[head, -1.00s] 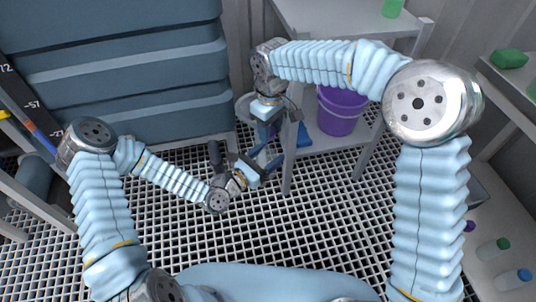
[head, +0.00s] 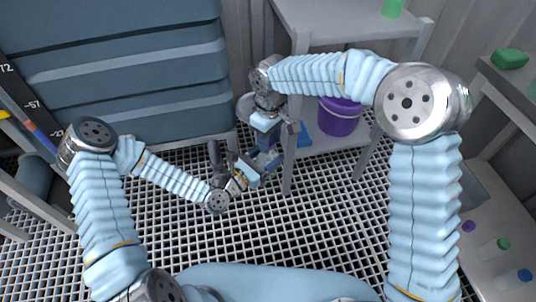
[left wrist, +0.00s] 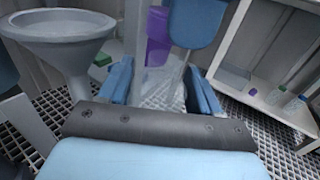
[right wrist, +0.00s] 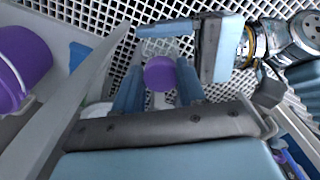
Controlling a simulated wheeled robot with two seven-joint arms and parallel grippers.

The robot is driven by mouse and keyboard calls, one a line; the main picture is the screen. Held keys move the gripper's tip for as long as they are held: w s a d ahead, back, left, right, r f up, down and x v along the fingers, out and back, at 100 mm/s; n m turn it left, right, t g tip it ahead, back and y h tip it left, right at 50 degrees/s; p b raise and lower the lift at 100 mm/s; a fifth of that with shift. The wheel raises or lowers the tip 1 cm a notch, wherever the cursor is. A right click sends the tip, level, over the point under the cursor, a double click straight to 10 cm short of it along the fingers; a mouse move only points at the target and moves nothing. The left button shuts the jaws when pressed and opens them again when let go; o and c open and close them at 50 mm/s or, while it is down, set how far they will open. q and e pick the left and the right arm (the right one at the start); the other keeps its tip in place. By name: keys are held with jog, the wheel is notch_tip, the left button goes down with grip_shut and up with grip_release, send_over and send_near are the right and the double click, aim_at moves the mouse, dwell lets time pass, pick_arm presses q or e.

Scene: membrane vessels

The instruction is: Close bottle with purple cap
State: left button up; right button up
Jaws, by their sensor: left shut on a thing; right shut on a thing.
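My left gripper (head: 262,164) is shut on a clear bottle (left wrist: 165,92), which shows between its blue fingers in the left wrist view. My right gripper (right wrist: 157,88) is shut on the round purple cap (right wrist: 160,73). In the right wrist view the cap lies in line with the bottle, and part of the bottle (right wrist: 160,47) shows past it between the left fingers. The two grippers meet in front of the shelf in the head view, the right one above. The cap's underside and the bottle's mouth are hidden, so I cannot tell whether they touch.
A purple bucket (head: 338,114) stands on the lower shelf of the grey rack (head: 325,150) close by. A grey basin (left wrist: 58,28) shows in the left wrist view. Blue drawers (head: 120,75) stand behind. The grid floor is clear.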

aim_at(268, 161)
jog(key=shift+f, duration=0.1)
dwell(0.7)
jog(key=shift+f, duration=0.8)
jog(key=shift+f, duration=0.55)
